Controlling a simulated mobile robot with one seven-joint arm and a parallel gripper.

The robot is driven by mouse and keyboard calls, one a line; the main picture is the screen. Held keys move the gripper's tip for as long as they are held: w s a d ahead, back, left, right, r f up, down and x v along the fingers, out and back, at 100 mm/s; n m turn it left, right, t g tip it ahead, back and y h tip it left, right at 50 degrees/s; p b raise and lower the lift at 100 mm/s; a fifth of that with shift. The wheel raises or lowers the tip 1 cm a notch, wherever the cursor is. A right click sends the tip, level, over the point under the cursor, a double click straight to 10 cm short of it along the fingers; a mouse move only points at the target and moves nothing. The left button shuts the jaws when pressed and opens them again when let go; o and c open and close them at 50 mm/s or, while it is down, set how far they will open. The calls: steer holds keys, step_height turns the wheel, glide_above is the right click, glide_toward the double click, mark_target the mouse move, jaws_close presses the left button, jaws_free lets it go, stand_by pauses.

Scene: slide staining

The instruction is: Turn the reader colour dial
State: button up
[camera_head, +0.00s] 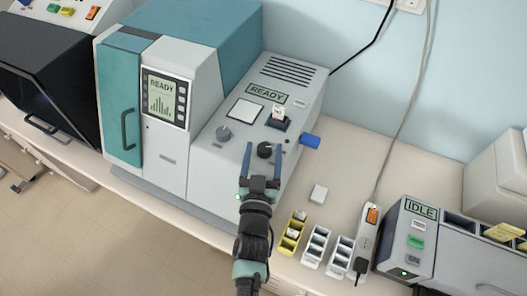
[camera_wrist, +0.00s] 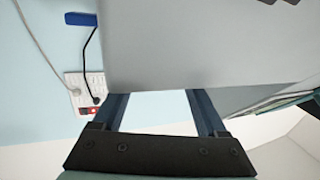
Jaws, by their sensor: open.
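The reader is a grey and teal machine with a READY display (camera_head: 267,94) on its grey top panel. A black round dial (camera_head: 265,151) sits near the front of that panel, and a grey knob (camera_head: 223,134) is to its left. I cannot tell for certain which is the colour dial. My gripper (camera_head: 264,148) is open, its two blue fingers appearing on either side of the black dial. Whether they touch it is unclear. In the wrist view my fingers (camera_wrist: 156,95) are apart below a plain grey machine surface (camera_wrist: 200,45); no dial shows there.
Behind the black dial is a socket holding a small white-topped piece (camera_head: 278,115). A blue tab (camera_head: 310,141) sticks out at the panel's right. Yellow and white slide racks (camera_head: 315,246), a power strip (camera_head: 367,236) and an IDLE machine (camera_head: 405,240) stand to the right.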

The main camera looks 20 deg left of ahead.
steer(key=shift+c, duration=0.2)
jaws_close()
